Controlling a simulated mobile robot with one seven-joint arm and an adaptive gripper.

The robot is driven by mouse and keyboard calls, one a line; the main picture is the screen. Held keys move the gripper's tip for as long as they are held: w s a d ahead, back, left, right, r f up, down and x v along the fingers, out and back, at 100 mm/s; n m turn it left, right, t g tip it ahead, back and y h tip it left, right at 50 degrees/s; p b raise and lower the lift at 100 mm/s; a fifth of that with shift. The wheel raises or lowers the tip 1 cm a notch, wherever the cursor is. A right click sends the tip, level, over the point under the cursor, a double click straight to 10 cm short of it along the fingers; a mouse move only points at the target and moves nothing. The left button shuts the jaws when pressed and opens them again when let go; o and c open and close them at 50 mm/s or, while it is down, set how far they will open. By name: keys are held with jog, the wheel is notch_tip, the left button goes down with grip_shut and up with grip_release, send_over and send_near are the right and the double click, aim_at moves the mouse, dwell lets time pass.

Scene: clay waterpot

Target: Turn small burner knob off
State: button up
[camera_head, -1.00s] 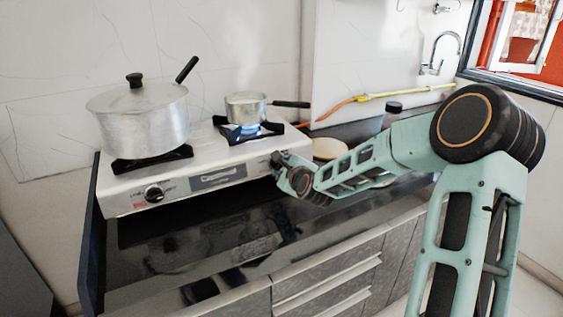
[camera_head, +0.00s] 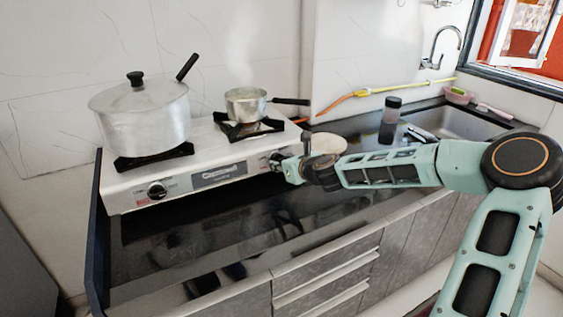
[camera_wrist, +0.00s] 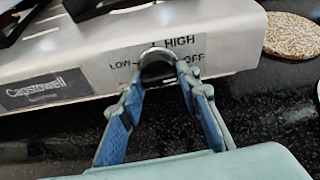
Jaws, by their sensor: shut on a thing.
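The small burner knob (camera_wrist: 157,62) is a dark knob with a silver rim on the right of the stove's front panel. Labels LOW, HIGH and OFF show around it in the wrist view. My gripper (camera_wrist: 160,84) is shut on it, one blue-padded finger on each side. In the head view my gripper (camera_head: 284,166) is at the panel's right end and mostly hides the knob. The small burner (camera_head: 247,129) stands under a small steaming pot (camera_head: 246,106); no blue flame shows there. The white stove (camera_head: 218,152) stands on the black counter.
A large lidded pot (camera_head: 145,118) is on the left burner, above the other knob (camera_head: 157,190). A round board (camera_head: 325,143), a dark jar (camera_head: 390,117) and a sink (camera_head: 455,122) are to the right. The counter front (camera_head: 200,232) is clear.

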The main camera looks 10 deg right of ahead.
jog(key=shift+o, duration=0.2)
jog(key=shift+m, duration=0.5)
jog(key=shift+c, duration=0.2)
jog(key=o, duration=1.2)
jog(key=shift+c, duration=0.2)
jog(key=shift+s, duration=0.1)
jog(key=v, duration=1.1)
jog(key=shift+s+d, duration=0.25)
jog(key=shift+s, duration=0.1)
jog(key=shift+r, duration=0.1)
